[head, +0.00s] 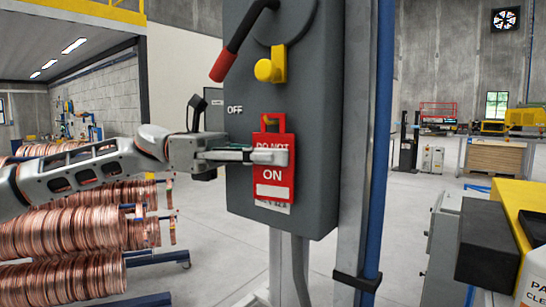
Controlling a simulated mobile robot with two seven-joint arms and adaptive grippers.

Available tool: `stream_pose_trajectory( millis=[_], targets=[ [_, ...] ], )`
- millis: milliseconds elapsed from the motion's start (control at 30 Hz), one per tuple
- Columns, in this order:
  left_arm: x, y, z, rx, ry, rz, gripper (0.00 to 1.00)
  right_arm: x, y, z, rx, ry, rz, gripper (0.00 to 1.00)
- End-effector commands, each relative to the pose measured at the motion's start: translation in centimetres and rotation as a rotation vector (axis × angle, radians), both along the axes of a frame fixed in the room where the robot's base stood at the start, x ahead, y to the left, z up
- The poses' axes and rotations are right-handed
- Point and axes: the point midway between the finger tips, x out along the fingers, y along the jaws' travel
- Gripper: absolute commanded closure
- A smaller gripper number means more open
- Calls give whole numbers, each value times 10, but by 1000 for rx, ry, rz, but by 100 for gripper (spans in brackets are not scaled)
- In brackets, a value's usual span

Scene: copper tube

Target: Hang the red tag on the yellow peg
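The red tag (274,191) has white lettering with "ON" and a slotted top. It is upright in front of the grey switch box (247,200). My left gripper (278,157) comes in from the left and is shut on the tag. One pale fingertip crosses the tag's front and covers part of the lettering; the other finger is hidden. The yellow peg (267,70) sticks out of the box above the tag, clear of the tag's top. A small yellowish patch shows within the tag's slot; I cannot tell what it is. My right gripper is not in view.
A red-ended lever (224,64) angles down at the box's upper left, near "OFF" lettering. A blue pipe (379,150) runs down the box's right. Copper coils (65,235) fill the lower left. A yellow-topped unit (520,200) stands at right. Open floor lies behind.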

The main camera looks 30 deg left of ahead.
Motion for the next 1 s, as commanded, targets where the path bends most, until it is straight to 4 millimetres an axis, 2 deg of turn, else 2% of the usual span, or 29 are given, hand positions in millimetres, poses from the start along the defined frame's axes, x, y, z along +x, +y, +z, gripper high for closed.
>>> stream_pose_trajectory(
  millis=[300, 400, 867, 1000],
  targets=[
    [0, 0, 0, 0, 0, 0, 100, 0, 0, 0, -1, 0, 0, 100],
    [0, 0, 0, 0, 0, 0, 76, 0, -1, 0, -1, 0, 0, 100],
    [2, 1, 0, -1, -2, 6, 76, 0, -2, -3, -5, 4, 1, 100],
    [1, 10, 1, -1, -5, 9, 76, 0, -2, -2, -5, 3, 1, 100]
  ],
)
